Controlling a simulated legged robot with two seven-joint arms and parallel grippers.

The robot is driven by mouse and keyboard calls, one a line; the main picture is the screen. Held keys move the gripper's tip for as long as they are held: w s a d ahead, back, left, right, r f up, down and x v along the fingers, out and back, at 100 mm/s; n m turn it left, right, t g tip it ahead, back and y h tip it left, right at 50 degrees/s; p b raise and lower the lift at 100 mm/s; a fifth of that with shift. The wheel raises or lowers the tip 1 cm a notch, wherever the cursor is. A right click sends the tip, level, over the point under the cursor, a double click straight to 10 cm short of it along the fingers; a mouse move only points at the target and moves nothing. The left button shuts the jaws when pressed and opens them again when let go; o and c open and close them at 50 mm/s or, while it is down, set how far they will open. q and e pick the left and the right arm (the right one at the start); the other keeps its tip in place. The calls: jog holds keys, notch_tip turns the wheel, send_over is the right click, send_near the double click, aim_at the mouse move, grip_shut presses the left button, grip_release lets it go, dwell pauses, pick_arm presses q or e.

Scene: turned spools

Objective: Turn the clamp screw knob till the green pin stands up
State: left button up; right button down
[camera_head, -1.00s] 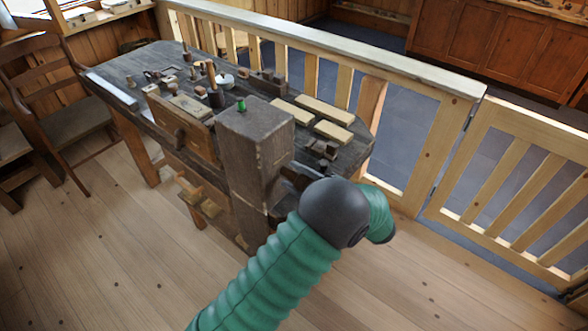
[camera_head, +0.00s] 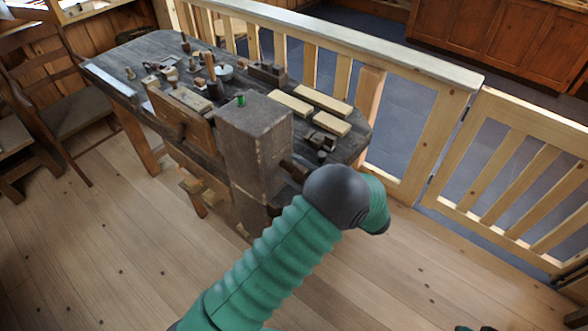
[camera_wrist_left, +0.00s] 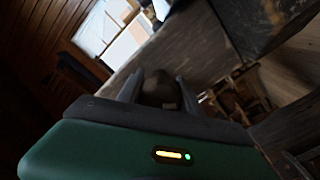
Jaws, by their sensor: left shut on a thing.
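A dark wooden block (camera_head: 258,150) stands at the near side of the workbench. A small green pin (camera_head: 241,100) shows on its top and looks about upright, though it is too small to judge any lean. A brown wooden shaft (camera_head: 294,170) sticks out of the block's right side, partly hidden by my left arm. In the left wrist view, my left gripper (camera_wrist_left: 158,82) has its two fingers on either side of a rounded brown knob (camera_wrist_left: 159,91) and is shut on it. In the head view my arm hides these fingers.
The workbench (camera_head: 130,55) carries pale wood bars (camera_head: 322,99), small tools and a metal rule (camera_head: 108,78). A wooden railing (camera_head: 330,40) runs behind it, with a gate (camera_head: 520,170) at right. A chair (camera_head: 60,112) stands at left. Floor in front is clear.

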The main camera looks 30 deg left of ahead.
pick_arm(q)
jog(key=o, duration=1.1)
jog(key=shift+d+f, duration=0.2)
jog(key=shift+f, duration=0.15)
jog(key=shift+o, duration=1.3)
jog(key=shift+r, duration=0.1)
jog(key=shift+d+r, duration=0.1)
jog(key=shift+r, duration=0.05)
jog(key=shift+d, duration=0.1)
jog(key=s+d+b, duration=0.1)
jog(key=d, duration=1.5)
jog(key=shift+s+d, duration=0.15)
jog(key=shift+d, duration=0.2)
